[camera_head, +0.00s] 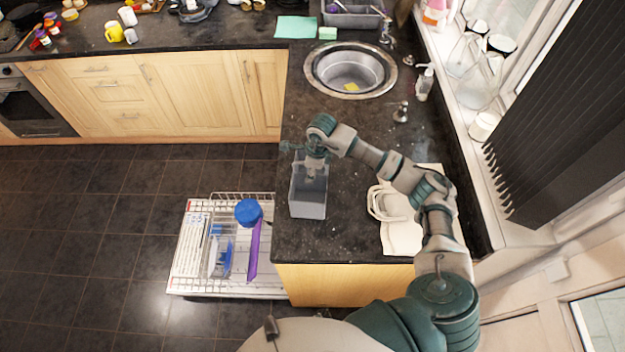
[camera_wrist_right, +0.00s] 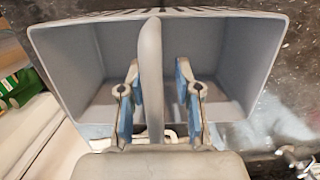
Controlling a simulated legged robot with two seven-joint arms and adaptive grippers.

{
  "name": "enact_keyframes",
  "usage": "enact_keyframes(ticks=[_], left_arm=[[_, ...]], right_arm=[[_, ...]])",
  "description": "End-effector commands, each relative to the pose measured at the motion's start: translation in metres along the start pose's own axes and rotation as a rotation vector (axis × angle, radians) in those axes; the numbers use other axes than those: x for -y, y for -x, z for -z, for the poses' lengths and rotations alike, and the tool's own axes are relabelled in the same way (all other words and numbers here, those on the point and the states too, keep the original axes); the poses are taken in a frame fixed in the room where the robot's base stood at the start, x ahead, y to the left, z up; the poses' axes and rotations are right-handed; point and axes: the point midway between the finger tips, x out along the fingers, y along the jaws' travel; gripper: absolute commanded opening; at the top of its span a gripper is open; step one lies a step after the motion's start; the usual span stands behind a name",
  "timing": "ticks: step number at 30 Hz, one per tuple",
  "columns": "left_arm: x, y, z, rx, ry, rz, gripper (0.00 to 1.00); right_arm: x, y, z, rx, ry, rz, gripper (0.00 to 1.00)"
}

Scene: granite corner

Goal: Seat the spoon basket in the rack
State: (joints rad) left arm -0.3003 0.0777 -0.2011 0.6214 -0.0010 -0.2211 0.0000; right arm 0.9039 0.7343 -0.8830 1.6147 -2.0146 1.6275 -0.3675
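The spoon basket (camera_head: 309,198), a grey box with two compartments, stands upright on the dark counter near its left edge. In the wrist view the basket (camera_wrist_right: 75,60) looks empty, with a divider (camera_wrist_right: 151,70) down its middle. My right gripper (camera_wrist_right: 158,95) is open with one finger on each side of this divider. A gap shows at the right finger; contact at the left finger is unclear. In the head view the right gripper (camera_head: 311,168) is at the basket's top. The white rack (camera_head: 182,262) is at floor side, left of the counter end. My left gripper is not in view.
A white cloth or board (camera_head: 400,232) lies right of the basket. The sink (camera_head: 350,70) is behind. Bare counter lies in front of the basket.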

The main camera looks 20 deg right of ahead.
Motion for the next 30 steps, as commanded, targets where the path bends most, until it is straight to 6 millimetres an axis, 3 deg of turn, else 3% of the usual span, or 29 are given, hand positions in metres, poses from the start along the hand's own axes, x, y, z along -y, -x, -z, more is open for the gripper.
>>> enact_keyframes(ticks=[2, 6, 22, 30], left_arm=[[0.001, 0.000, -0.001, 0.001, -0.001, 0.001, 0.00], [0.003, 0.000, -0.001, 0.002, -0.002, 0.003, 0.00], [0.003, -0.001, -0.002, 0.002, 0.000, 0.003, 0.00], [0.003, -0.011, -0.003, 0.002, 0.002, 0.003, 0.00]], right_arm=[[0.000, 0.000, 0.001, 0.000, 0.000, 0.000, 0.33], [0.001, 0.000, 0.001, 0.001, 0.000, -0.001, 0.00], [0.002, 0.002, 0.002, 0.001, -0.001, -0.001, 0.00], [0.002, 0.025, -0.002, 0.002, 0.000, 0.003, 0.00]])
